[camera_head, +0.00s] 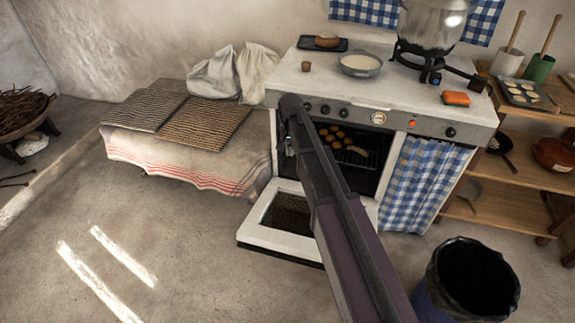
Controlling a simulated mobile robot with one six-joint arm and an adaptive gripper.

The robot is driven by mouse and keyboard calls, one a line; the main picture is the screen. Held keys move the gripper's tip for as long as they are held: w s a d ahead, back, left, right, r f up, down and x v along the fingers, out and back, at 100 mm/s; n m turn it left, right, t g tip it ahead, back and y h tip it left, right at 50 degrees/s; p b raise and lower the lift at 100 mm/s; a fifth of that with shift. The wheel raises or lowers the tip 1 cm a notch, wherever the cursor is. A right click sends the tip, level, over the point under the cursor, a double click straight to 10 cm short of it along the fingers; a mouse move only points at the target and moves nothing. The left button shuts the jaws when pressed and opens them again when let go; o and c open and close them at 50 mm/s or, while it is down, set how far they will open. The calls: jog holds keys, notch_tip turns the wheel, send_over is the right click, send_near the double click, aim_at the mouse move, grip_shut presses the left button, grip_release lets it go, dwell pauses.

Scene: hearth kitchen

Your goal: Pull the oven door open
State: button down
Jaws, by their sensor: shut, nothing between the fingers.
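The oven (385,98) is a white stove with a knob panel along its front. Its oven door (258,240), white-framed with a dark window, is swung down and lies about level in front of the open cavity. Round brown buns (337,134) show on a rack inside. My arm crosses in front of the door and cavity. Only a small part of my gripper (289,147) shows, at the left edge of the oven opening, beside the arm. It is shut and empty. Its fingertips are mostly hidden, and I cannot tell whether it touches the oven.
A blue checked curtain (421,186) hangs right of the cavity. A dark bin (466,285) stands at the lower right. A cloth-covered bench (170,158) with woven mats is at the left. A wooden shelf (510,205) is at the right. The floor at the lower left is clear.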

notch_tip(320, 180, down, 13)
jog(key=s+b, duration=0.2)
jog(key=b, duration=1)
jog(key=shift+s+a+r, duration=0.2)
jog(key=shift+s+a, duration=0.2)
jog(key=shift+a, duration=0.05)
jog(key=shift+f+b, duration=0.1)
jog(key=shift+b, duration=0.2)
jog(key=t+h+b, duration=0.1)
jog(key=t+b, duration=0.3)
jog(key=b, duration=1.4)
send_over(278, 242)
notch_tip(278, 242, down, 17)
jog(key=shift+r, duration=0.1)
jog(key=shift+s, duration=0.1)
jog(key=shift+r, duration=0.15)
